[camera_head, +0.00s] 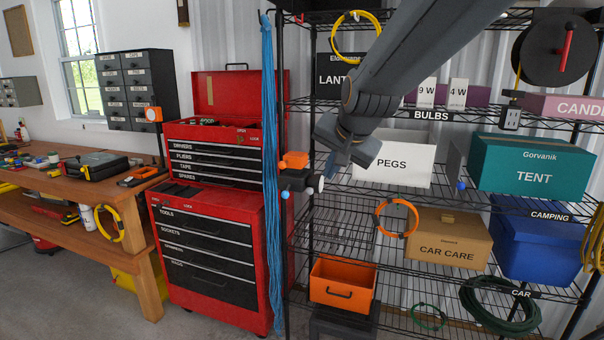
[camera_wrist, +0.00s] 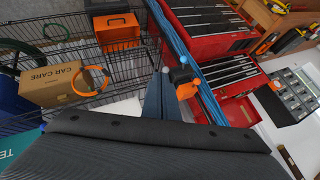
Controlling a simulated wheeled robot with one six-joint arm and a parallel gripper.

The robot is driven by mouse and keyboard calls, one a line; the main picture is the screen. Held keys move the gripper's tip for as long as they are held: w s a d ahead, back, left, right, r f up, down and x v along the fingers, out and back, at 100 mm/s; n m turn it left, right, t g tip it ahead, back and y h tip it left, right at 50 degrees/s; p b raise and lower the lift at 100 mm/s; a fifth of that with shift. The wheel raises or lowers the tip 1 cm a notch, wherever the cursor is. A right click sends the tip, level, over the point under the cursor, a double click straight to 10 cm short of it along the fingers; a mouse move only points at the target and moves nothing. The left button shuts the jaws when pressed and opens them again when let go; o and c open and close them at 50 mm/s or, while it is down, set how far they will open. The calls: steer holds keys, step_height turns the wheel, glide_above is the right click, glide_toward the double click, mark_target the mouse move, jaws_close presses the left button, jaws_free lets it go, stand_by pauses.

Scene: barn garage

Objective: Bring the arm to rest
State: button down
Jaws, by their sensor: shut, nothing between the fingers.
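My arm reaches in from the upper right in the head view, bent down at the wrist. My gripper (camera_head: 330,168) hangs in front of the wire shelving, left of the white PEGS box (camera_head: 398,160). In the wrist view my gripper (camera_wrist: 163,74) shows two dark blue-grey fingers, closed together with nothing between them. An orange and black clamp-like fitting (camera_head: 294,160) on the shelf post is just left of the fingertips. It also shows in the wrist view (camera_wrist: 184,84), close beside the fingers; I cannot tell the exact gap.
The wire shelving (camera_head: 335,222) holds the teal TENT box (camera_head: 530,165), the CAR CARE box (camera_head: 448,238) and an orange bin (camera_head: 342,285). A blue rope (camera_head: 270,150) hangs by the post. A red tool chest (camera_head: 205,250) and wooden workbench (camera_head: 85,175) stand left.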

steer(key=s+d+f+n+g+b, duration=0.1)
steer(key=s+d+f, duration=0.3)
steer(key=s+f, duration=0.4)
steer(key=s+d+f+n+g+h+b, duration=0.1)
steer(key=s+d+f+n+g+b, duration=0.1)
steer(key=s+f, duration=0.6)
steer(key=s+d+f+n+g+h+b, duration=0.1)
steer(key=s+d+f+g, duration=0.3)
steer(key=f, duration=0.7)
steer(key=s+d+n, duration=0.1)
steer(key=s+d, duration=0.1)
steer(key=s, duration=0.2)
steer(key=shift+d+f, duration=0.15)
steer(key=shift+d, duration=0.1)
